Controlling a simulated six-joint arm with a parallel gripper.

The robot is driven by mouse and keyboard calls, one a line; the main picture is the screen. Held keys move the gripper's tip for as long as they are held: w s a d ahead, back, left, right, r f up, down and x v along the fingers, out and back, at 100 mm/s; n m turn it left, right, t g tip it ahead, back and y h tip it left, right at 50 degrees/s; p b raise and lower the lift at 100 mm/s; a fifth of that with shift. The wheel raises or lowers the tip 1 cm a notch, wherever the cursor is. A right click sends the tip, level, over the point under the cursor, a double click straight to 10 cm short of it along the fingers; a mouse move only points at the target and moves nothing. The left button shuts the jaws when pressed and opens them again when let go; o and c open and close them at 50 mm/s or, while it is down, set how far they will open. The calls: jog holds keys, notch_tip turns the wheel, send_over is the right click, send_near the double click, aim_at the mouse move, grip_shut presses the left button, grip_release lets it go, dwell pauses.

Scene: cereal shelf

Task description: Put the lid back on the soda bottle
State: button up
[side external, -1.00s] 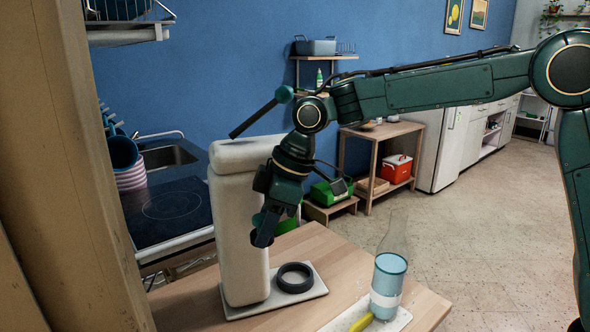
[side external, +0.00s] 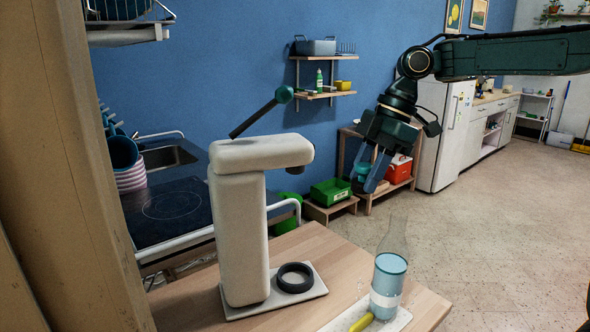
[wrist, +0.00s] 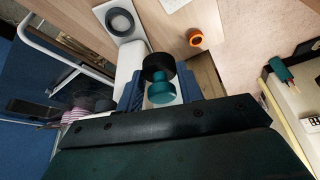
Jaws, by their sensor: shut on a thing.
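The soda bottle (side external: 387,288) stands upright at the table's right front, with a clear tapering neck, a blue lower part and a pale band. No lid shows on its top. My gripper (side external: 366,180) is in the air above and behind the bottle, apart from it, pointing down. It is shut on a small teal piece, seemingly the lid (side external: 362,172). In the wrist view the lid (wrist: 161,93) shows as a teal knob with a dark round part, between the blue fingers.
A pale press-like machine (side external: 240,220) with a raised lever stands left of the bottle. A dark ring (side external: 295,277) lies on its base. A yellow-handled item (side external: 361,322) lies by the bottle. An orange ring (wrist: 195,38) shows in the wrist view; I cannot tell what it belongs to.

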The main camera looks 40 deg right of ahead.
notch_tip(320, 180, up, 2)
jog(key=n, duration=0.1)
send_over(396, 213)
jog(key=d, duration=0.1)
jog(key=shift+s+d+r, duration=0.1)
jog(key=shift+s+d, duration=0.1)
jog(key=shift+s, duration=0.05)
jog(key=shift+f, duration=0.2)
jog(key=shift+f, duration=3)
jog(key=shift+f, duration=0.2)
jog(key=shift+c, duration=0.2)
jog(key=o, duration=1.5)
jog(key=shift+r, duration=0.15)
jog(key=shift+r, duration=3.35)
